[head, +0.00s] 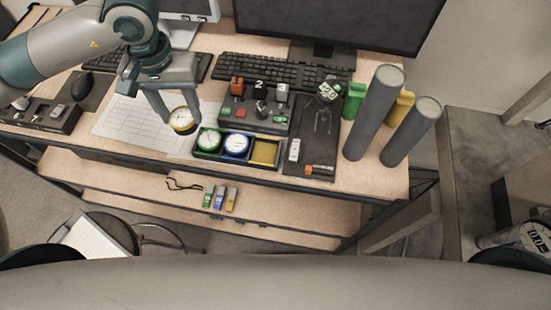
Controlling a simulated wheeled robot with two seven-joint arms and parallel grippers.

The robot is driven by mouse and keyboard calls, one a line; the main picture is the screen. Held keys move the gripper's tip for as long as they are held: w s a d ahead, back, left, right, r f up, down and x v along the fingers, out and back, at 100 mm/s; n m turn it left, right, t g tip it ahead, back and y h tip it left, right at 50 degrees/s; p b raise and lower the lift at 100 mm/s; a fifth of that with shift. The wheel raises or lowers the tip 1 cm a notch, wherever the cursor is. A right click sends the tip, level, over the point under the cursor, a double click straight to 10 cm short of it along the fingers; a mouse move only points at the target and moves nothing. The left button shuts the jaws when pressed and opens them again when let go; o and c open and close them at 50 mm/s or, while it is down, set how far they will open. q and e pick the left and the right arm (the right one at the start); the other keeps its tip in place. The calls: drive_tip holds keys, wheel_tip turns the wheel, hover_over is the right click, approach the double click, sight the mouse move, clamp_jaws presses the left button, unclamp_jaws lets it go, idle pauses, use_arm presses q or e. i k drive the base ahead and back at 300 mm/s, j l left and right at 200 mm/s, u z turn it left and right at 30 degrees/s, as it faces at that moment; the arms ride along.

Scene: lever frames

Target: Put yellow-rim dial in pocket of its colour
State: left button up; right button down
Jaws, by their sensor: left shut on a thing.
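My left gripper (178,112) points down over the desk and is shut on the yellow-rim dial (182,120), a round white-faced gauge. The dial is above or near the white paper, left of the pocket tray (194,153). The tray has three pockets in a row. A green-rim dial (209,139) sits in the left pocket and a blue-rim dial (235,145) in the middle one. The yellow pocket (265,152) on the right is empty. I cannot tell the dial's exact height over the desk. My right gripper is not in view.
A grey control box (255,110) with levers stands behind the tray. A dark board (315,135) with small parts lies right of it. Two tall grey cylinders (374,112) stand at the right desk end. A printed sheet (130,122) lies left of the tray.

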sight(264, 154)
drive_tip(key=k+l+z, duration=0.15)
drive_tip(key=z, duration=0.25)
drive_tip(key=k+l+z, duration=0.25)
drive_tip(key=z, duration=0.15)
